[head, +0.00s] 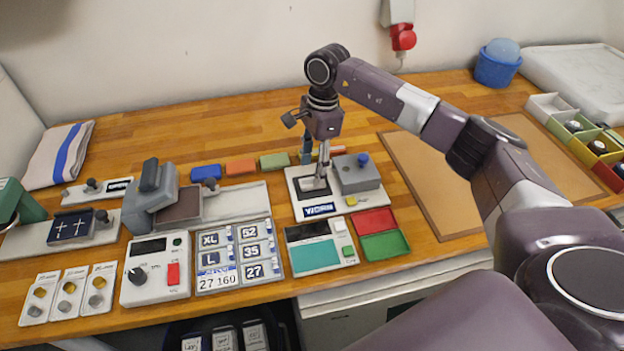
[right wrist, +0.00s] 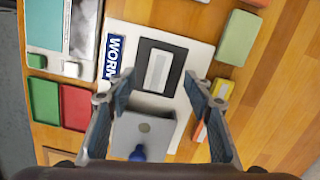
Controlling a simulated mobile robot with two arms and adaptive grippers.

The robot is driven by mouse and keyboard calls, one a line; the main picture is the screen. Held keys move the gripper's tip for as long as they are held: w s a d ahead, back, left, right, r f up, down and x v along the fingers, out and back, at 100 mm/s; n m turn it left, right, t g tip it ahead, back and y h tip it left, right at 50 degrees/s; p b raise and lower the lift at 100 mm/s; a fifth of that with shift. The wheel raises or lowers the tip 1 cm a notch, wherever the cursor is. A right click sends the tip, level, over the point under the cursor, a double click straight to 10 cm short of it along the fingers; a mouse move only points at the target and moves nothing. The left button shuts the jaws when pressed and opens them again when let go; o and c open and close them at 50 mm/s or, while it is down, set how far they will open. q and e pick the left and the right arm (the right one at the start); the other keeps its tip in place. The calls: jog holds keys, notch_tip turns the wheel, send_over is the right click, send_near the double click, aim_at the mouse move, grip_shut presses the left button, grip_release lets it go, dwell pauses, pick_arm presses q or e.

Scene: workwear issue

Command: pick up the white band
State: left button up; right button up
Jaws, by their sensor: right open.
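The white band appears to be the small pale strip (right wrist: 158,70) on a dark square pad (right wrist: 174,52) in the right wrist view. The pad sits on a white base plate (head: 299,203) labelled "WORN", beside a grey block with a blue knob (head: 357,172). My right gripper (head: 315,169) points down above the pad, open, and partly hides it in the head view. In the right wrist view its fingers (right wrist: 157,80) stand apart on either side of the strip, with nothing between them in grip. My left gripper is not in view.
Red (head: 373,222) and green (head: 384,245) trays and a teal-screened device (head: 314,254) lie in front of the plate. Orange (head: 240,167) and green (head: 274,160) blocks lie behind left. A grey press (head: 150,195) stands left. A brown mat (head: 425,185) lies right.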

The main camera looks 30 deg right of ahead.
aim_at(312, 181)
jog(key=shift+s+f+p, duration=0.25)
jog(key=shift+f+p, duration=0.2)
jog(key=shift+f, duration=0.7)
jog(key=shift+w+f, duration=0.1)
jog(key=shift+f, duration=0.5)
jog(key=c, duration=1.1)
